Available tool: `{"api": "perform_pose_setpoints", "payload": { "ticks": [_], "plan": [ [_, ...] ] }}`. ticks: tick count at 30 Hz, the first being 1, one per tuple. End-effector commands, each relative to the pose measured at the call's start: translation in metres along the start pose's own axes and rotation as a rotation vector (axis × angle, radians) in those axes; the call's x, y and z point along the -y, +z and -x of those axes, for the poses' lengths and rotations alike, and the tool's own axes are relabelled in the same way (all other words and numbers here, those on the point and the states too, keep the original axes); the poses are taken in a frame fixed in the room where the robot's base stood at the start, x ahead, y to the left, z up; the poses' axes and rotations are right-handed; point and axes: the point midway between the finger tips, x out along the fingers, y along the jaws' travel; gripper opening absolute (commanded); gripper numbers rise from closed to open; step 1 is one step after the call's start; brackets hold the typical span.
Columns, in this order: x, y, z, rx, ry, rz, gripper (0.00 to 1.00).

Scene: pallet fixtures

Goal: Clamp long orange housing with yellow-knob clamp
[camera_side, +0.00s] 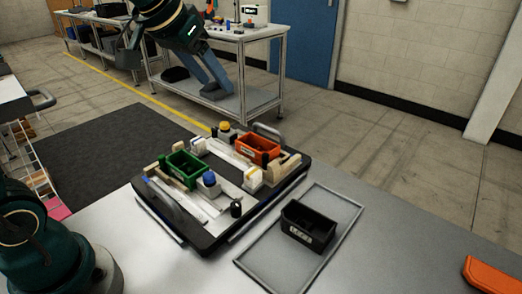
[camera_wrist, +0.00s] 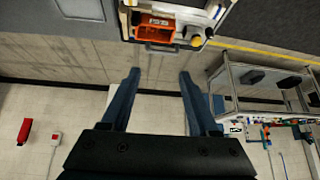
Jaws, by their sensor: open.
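An orange housing (camera_side: 257,147) sits in a fixture on the far right part of the dark pallet (camera_side: 205,243); it also shows at the top of the wrist view (camera_wrist: 155,31). A clamp with a yellow knob (camera_side: 224,127) stands just left of it, at the pallet's far edge. The yellow knob (camera_wrist: 196,40) shows right of the housing in the wrist view. My gripper (camera_wrist: 158,76) is open and empty, its two blue fingers wide apart. In the side view it hangs high beyond the pallet, apart from housing and clamp. Whether the clamp touches the housing cannot be told.
A green housing (camera_side: 186,166) and a blue-knob clamp (camera_side: 209,180) share the pallet. A black housing (camera_side: 308,226) lies in a shallow tray (camera_side: 262,262) to the right. An orange part (camera_side: 490,275) is cut off at the right edge. A workbench (camera_side: 232,103) stands behind.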

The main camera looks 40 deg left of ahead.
Motion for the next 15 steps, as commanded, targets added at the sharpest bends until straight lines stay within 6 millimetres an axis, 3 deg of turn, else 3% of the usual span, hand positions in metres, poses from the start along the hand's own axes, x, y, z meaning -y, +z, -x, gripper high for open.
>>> {"api": "perform_pose_setpoints", "payload": {
  "ticks": [15],
  "plan": [
    [-0.027, 0.072, 0.042, -0.018, 0.039, -0.051, 0.61]
  ]
}}
